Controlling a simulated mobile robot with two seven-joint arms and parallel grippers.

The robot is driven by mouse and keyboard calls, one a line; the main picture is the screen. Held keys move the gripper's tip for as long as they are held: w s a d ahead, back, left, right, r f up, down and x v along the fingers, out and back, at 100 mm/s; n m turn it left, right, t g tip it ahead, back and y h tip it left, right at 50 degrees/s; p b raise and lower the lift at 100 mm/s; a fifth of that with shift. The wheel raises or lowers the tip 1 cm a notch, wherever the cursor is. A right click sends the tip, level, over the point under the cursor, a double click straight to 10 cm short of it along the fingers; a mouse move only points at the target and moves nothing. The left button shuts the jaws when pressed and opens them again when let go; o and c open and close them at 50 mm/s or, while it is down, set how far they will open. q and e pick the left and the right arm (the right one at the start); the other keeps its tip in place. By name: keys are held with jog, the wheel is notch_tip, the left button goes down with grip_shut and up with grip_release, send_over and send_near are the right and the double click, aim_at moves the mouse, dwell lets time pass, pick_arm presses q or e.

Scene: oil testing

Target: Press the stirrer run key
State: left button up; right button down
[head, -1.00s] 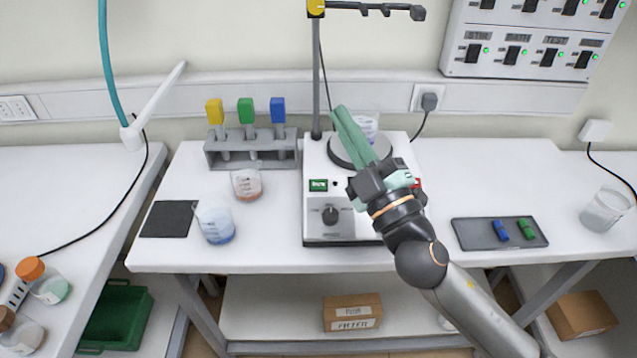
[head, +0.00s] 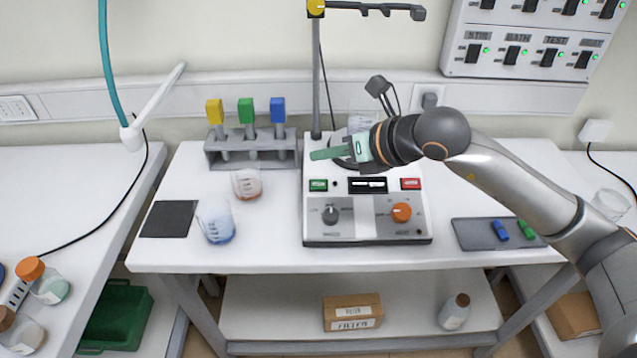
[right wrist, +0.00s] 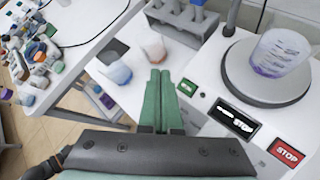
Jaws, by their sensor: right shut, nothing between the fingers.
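The stirrer (head: 365,232) is a white box on the middle table. Its green run key (head: 318,185) is at the left of its front panel, left of a dark display (head: 367,185) and a red stop key (head: 411,184). My right gripper (head: 313,155) is shut and empty, its green fingers pointing left above the stirrer, beyond the run key in the head view. In the right wrist view, the run key (right wrist: 187,88) lies just right of the fingertips, apart from them in the picture. I cannot tell the height gap. My left gripper is out of view.
A beaker (right wrist: 282,55) stands on the round plate (right wrist: 232,85). A stand pole (head: 316,80) rises behind the stirrer. A rack (head: 250,150) with coloured-top tools and two beakers stand to the left. A grey tray (head: 478,243) lies to the right.

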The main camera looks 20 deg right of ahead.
aim_at(318, 184)
jog(key=f+b, duration=0.1)
jog(key=f, duration=0.1)
jog(key=w+f+b, duration=0.1)
jog(key=f, duration=0.2)
jog(key=w+f+b, duration=0.1)
jog(key=f+b, duration=0.1)
jog(key=shift+w+d+f, duration=0.15)
jog(key=shift+d, duration=0.1)
jog(key=shift+w+d+f+b, duration=0.1)
jog(key=shift+w+f+b, duration=0.15)
jog(key=shift+f+b, duration=0.25)
dwell(1.7)
jog(key=shift+w+f+b, duration=0.15)
jog(key=shift+f+b, duration=0.25)
jog(key=shift+b, duration=0.2)
